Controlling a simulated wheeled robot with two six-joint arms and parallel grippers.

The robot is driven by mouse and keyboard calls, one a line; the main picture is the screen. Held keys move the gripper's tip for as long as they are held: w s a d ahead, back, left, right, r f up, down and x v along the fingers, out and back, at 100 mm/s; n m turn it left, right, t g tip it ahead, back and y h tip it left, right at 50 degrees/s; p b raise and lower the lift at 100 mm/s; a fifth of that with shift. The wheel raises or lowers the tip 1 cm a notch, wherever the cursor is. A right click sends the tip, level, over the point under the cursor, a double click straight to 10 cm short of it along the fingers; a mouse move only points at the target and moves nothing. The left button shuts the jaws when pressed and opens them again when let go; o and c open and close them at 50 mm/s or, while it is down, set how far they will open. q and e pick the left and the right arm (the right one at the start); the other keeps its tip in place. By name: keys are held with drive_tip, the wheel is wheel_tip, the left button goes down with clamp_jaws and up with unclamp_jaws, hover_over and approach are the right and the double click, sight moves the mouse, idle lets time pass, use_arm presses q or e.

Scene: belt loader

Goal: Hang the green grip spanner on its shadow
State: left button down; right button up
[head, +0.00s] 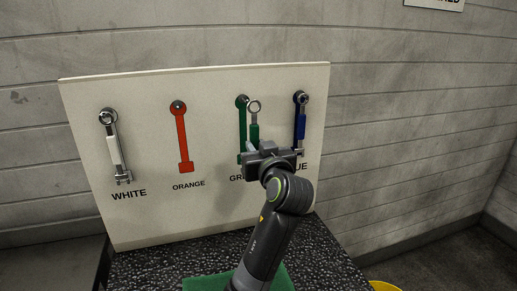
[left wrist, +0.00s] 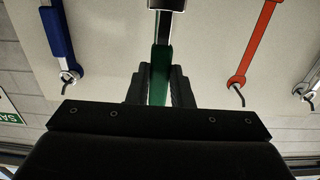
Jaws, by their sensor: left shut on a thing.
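The green grip spanner (head: 254,128) is upright in front of the board, ring end up, a little right of the green shadow (head: 242,122). My left gripper (head: 265,149) is shut on it low on its green grip. The left wrist view shows the green grip (left wrist: 161,70) between the two dark fingers (left wrist: 160,90). The spanner's ring stands beside the shadow's top and peg, apart from them in the picture; its gap to the board is hard to judge. The gripper hides the spanner's lower end in the head view. My right gripper is not in view.
The white spanner (head: 115,150) and blue spanner (head: 301,118) hang on the pale board (head: 210,90). The orange shadow (head: 182,140) is bare with a peg at its top. A green mat (head: 205,284) lies on the speckled top (head: 150,268). A yellow rim (head: 384,286) shows lower right.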

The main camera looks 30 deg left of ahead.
use_arm(q)
drive_tip(key=shift+x, duration=1.05)
drive_tip(key=shift+w+a+f, duration=0.15)
drive_tip(key=shift+w+a, duration=0.1)
drive_tip(key=shift+a, duration=0.05)
drive_tip(key=shift+f+b+x, duration=0.15)
drive_tip(key=shift+f+x, duration=0.05)
drive_tip(key=shift+x, duration=0.75)
drive_tip(key=shift+f+b+x, duration=0.15)
drive_tip(key=shift+x, duration=0.8)
drive_tip(key=shift+f+b+x, duration=0.15)
drive_tip(key=shift+f+x, duration=0.05)
drive_tip(key=shift+x, duration=0.7)
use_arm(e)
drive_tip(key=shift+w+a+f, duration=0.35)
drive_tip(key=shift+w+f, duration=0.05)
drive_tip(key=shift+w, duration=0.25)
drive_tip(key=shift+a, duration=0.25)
use_arm(q)
drive_tip(key=c, duration=1.2)
unclamp_jaws()
